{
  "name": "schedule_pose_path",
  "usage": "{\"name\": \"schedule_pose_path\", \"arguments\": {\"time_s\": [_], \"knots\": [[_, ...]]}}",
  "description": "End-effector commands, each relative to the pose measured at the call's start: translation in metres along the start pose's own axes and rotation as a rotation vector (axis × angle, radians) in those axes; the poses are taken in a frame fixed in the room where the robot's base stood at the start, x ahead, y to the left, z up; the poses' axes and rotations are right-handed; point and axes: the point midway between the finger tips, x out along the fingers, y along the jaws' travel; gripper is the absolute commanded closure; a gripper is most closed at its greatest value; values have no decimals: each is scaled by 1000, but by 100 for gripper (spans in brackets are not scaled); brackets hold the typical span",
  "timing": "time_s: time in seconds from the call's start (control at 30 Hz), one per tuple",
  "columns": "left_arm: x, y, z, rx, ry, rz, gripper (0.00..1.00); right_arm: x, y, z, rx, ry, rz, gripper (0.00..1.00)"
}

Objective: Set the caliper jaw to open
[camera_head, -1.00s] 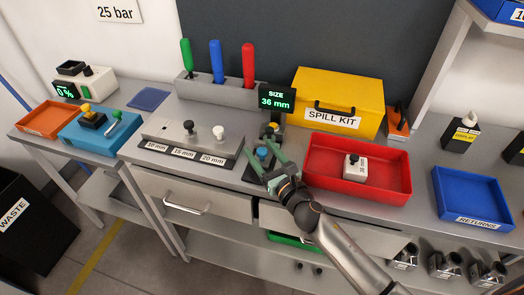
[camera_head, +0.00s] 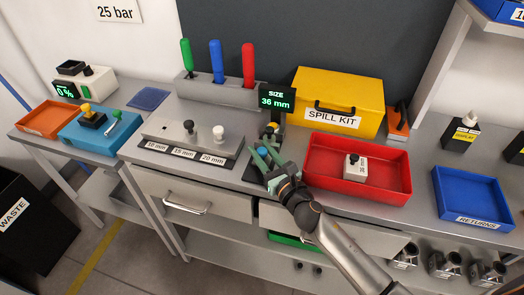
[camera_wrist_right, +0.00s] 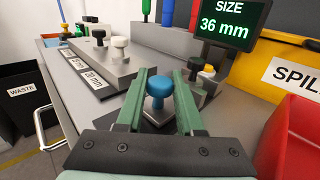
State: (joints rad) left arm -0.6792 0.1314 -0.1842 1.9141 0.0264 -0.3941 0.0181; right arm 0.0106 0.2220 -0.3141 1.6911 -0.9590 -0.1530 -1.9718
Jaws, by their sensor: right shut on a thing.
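The caliper's dark display (camera_head: 277,99) reads SIZE 36 mm in green; it also shows in the wrist view (camera_wrist_right: 226,20). A blue knob (camera_head: 263,153) stands in front of it, on a grey base in the wrist view (camera_wrist_right: 158,87). My right gripper (camera_head: 261,148) reaches in from the lower right with its green fingers on either side of the blue knob, shut on it; the fingers show in the wrist view (camera_wrist_right: 164,75). A dark part with a yellow top (camera_wrist_right: 207,71) stands just beyond the fingers, partly hidden. My left gripper is out of view.
Left of the caliper is a grey block holder (camera_head: 165,137) marked 10, 15 and 20 mm, with black and white knobs. A red tray (camera_head: 395,158) is close on the right, before the yellow spill kit (camera_head: 340,88). A blue returns tray (camera_head: 470,193) lies farther right.

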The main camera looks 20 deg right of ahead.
Motion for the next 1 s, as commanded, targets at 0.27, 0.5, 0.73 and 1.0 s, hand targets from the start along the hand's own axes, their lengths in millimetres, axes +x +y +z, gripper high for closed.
{"name": "schedule_pose_path", "arguments": {"time_s": [0.27, 0.5, 0.73, 1.0], "knots": [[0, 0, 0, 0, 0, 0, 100, 0, 0, 0, 0, 1, 0, 100], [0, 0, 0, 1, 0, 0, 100, 0, 0, 0, 0, 1, 0, 100], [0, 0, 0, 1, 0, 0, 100, -1, 1, 0, 0, 1, 0, 100], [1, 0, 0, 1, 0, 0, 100, -25, 25, -2, 0, 3, 2, 100]]}}
